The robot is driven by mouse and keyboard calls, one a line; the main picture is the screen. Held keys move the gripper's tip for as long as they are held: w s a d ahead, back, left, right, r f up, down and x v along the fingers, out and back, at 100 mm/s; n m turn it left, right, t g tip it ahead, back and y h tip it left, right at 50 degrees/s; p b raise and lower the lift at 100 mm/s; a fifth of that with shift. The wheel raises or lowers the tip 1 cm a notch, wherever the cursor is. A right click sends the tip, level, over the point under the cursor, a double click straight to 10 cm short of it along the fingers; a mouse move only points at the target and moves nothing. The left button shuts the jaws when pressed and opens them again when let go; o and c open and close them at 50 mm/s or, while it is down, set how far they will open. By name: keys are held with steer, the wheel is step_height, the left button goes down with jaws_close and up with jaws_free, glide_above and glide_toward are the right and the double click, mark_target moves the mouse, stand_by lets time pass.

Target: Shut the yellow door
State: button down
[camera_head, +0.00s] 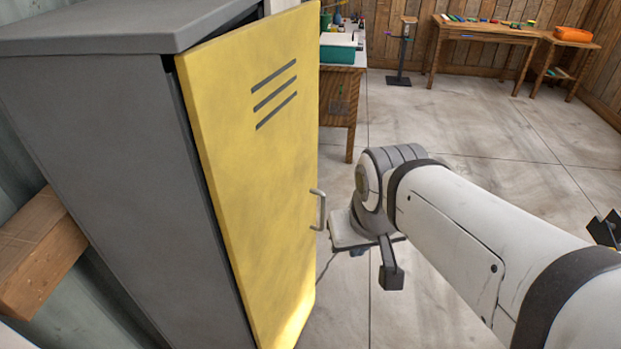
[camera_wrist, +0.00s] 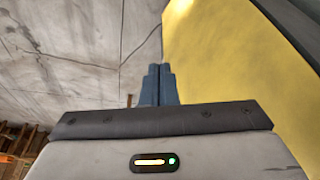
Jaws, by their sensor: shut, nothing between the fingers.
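The yellow door (camera_head: 255,170) is on a tall grey cabinet (camera_head: 130,150) at the left of the head view. It stands ajar, its far edge swung out and a dark gap showing behind its top edge. It has three dark slots and a grey handle (camera_head: 319,210) near its far edge. The door also fills the upper right of the wrist view (camera_wrist: 225,65). My gripper (camera_wrist: 158,70) is shut and empty, its blue-grey fingers together beside the door's edge. I cannot tell whether they touch it. In the head view my wrist is beyond the handle and mostly hides the fingers.
A desk (camera_head: 338,95) with a green-white box (camera_head: 338,50) stands behind the cabinet. A wooden table (camera_head: 485,33) with small coloured items and an orange case (camera_head: 573,34) are at the back right. A wooden beam (camera_head: 40,250) juts out at left. The concrete floor (camera_head: 490,130) is clear.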

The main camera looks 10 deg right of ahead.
steer(key=w+d+f+m+g+y+b, duration=0.1)
steer(key=w+f+m+y, duration=0.15)
steer(key=w, duration=0.35)
steer(key=w+d+f+m+y+b, duration=0.1)
steer(key=w+d+f+y, duration=0.2)
steer(key=w, duration=0.4)
steer(key=m+t+y+p, duration=0.2)
steer(key=m+t+p, duration=0.1)
steer(key=m, duration=0.1)
glide_toward(314, 208)
steer(key=shift+n, duration=0.25)
steer(key=x, duration=0.5)
steer(key=shift+s+d+f, duration=0.15)
steer(key=shift+f, duration=0.15)
steer(key=shift+w+a+f, duration=0.15)
steer(key=shift+w+a, duration=0.2)
steer(key=shift+a, duration=0.1)
steer(key=w+a+n+g+y+b, duration=0.1)
steer(key=w+a+n+g+b, duration=0.1)
steer(key=a, duration=0.7)
steer(key=w+n+b, duration=0.1)
steer(key=w+b, duration=0.1)
steer(key=w, duration=0.1)
steer(key=shift+n+g+y+b, duration=0.35)
steer(key=shift+n+g+b, duration=0.05)
